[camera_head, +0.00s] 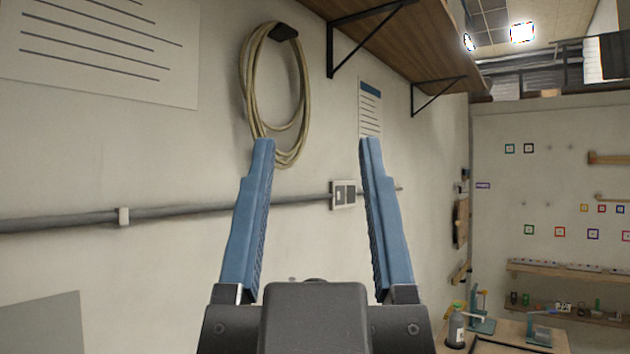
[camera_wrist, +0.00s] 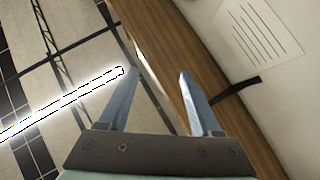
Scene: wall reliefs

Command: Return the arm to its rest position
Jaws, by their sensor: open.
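My gripper (camera_head: 315,150) is raised in the middle of the head view, with two blue fingers pointing up and spread wide apart. Nothing is between the fingers. In the wrist view my gripper (camera_wrist: 157,75) is also open and empty, with the ceiling and a wooden shelf behind it. The lower part of the arm is hidden behind the dark gripper body in the head view.
A wooden shelf (camera_head: 432,55) on black brackets juts from the left wall. A coiled hose (camera_head: 246,85) hangs on that wall above a conduit (camera_head: 60,223) and a switch box (camera_head: 343,195). A bench (camera_head: 500,335) with a bottle (camera_head: 456,328) stands at the lower right.

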